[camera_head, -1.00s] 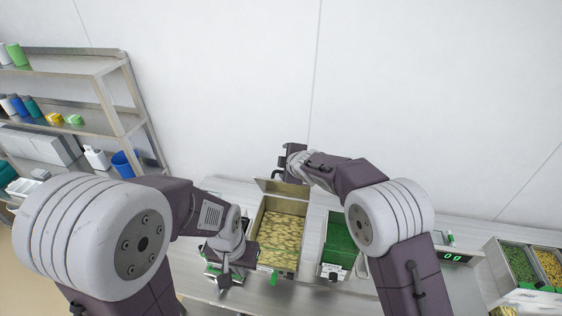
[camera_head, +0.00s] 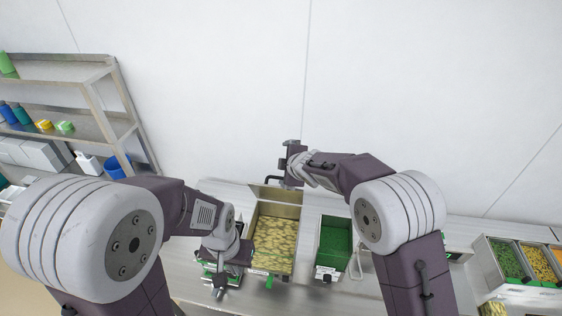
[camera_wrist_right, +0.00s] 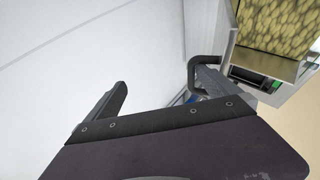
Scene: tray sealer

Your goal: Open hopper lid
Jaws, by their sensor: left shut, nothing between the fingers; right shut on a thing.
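The hopper (camera_head: 295,237) stands on the bench, full of yellow-brown pieces. Its flat lid (camera_head: 276,194) stands raised at the back edge, so the hopper is open on top. My right gripper (camera_head: 287,172) is above and behind the lid and is shut on the lid's black bar handle, which shows in the right wrist view (camera_wrist_right: 196,72). The grip itself is partly hidden in both views. The hopper's contents also show at the upper right of the wrist view. My left gripper (camera_head: 221,287) is shut and empty, low at the front left of the hopper.
A green-lined bin (camera_head: 334,240) stands right of the hopper. Bins with green and yellow pieces (camera_head: 512,262) are at the far right. A metal shelf (camera_head: 88,72) stands at the left. A green-and-black device (camera_head: 207,279) is under my left gripper. The white wall is close behind the bench.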

